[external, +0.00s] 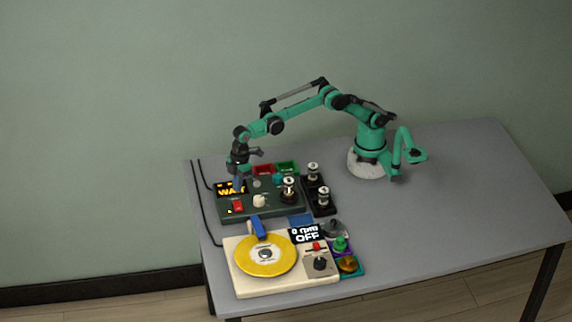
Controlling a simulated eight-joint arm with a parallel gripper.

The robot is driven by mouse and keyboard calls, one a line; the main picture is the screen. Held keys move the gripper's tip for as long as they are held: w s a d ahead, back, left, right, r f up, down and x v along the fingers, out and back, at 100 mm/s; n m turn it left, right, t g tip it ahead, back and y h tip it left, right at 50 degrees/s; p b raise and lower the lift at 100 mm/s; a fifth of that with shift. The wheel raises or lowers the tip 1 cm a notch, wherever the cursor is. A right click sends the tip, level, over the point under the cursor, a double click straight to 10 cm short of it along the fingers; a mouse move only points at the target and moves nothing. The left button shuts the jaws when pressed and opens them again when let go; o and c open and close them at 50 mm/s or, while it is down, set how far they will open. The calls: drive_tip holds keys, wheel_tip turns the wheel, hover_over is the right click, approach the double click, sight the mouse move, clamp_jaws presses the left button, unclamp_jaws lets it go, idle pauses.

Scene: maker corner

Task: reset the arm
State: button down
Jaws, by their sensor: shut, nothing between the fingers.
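My gripper (238,182) is small in the external view, at the end of my green and black arm. It points down over the back left part of a dark green control box (272,209), close to a display (231,188) with amber letters that seem to read "WAIT". The gripper is shut and I see nothing held in it. Whether its tips touch the box cannot be told from this angle. My arm reaches left from its white base (368,165) in an arch over the table.
The green box carries a red switch (238,206) and knobs. Dark stands with metal-and-white posts (324,197) are to its right. In front, a cream machine (285,285) has a yellow disc (265,262) and an "0 rpm OFF" display (307,235). The grey table (460,210) is clear at right.

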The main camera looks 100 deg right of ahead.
drive_tip(key=s+d+r+m+t, duration=0.4)
drive_tip(key=s+d+r, duration=0.3)
drive_tip(key=s+d, duration=0.6)
drive_tip(key=s+d+f+m+t, duration=0.1)
drive_tip(key=s+f+m, duration=0.1)
drive_tip(key=s+f, duration=0.2)
drive_tip(key=s, duration=0.3)
drive_tip(key=shift+s+d+t+h, duration=0.3)
drive_tip(key=shift+h, duration=0.1)
